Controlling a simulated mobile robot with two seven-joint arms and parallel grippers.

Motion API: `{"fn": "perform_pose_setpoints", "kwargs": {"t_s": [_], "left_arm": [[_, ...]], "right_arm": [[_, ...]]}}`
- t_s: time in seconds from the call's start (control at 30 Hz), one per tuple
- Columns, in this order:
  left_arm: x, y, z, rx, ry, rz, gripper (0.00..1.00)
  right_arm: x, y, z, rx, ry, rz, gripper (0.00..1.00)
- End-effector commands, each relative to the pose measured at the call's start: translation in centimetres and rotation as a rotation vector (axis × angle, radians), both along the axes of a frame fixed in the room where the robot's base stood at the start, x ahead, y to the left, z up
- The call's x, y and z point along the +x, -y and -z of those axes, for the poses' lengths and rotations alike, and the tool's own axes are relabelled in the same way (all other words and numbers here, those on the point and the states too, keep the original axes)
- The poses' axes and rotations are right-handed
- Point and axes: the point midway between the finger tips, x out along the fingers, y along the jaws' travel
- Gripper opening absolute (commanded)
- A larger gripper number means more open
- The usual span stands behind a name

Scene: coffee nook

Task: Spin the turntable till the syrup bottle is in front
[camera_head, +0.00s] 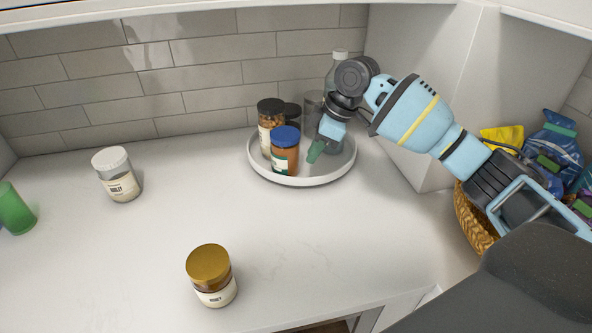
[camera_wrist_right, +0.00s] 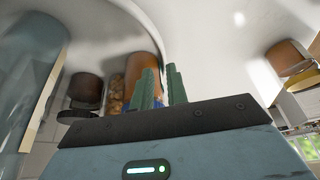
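The white round turntable (camera_head: 262,170) stands against the tiled back wall; its rim (camera_wrist_right: 150,22) curves through the right wrist view. A clear bottle with a white cap (camera_head: 340,58), seemingly the syrup bottle, stands at its back right, partly hidden by my right arm. A blue-lidded orange jar (camera_head: 285,152) is at the front, also in the wrist view (camera_wrist_right: 143,66). A jar with a dark lid (camera_head: 270,117) is behind it. My right gripper (camera_head: 314,154) points down over the turntable's right part, green fingers slightly apart and empty; I cannot tell whether they touch it. My left gripper is out of view.
A honey jar (camera_head: 212,278) stands at the counter's front, a white-lidded jar (camera_head: 118,176) at left, a green cup (camera_head: 14,210) at the left edge. A wicker basket with bags (camera_head: 472,222) is at right.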

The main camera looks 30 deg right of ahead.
Motion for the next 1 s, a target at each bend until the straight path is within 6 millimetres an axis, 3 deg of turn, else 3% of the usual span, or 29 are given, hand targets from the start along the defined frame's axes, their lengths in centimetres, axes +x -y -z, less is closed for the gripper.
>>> {"fn": "perform_pose_setpoints", "kwargs": {"t_s": [0.27, 0.7, 1.0], "left_arm": [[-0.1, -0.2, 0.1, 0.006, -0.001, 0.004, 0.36], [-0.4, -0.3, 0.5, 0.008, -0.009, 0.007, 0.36], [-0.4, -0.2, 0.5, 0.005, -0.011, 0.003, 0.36]], "right_arm": [[-0.3, -0.2, 0.4, 0.002, -0.001, -0.027, 0.15], [0.9, -2.1, 5.8, 0.002, -0.001, -0.025, 0.15], [1.3, -2.6, 7.3, 0.002, 0.001, -0.024, 0.15]]}}
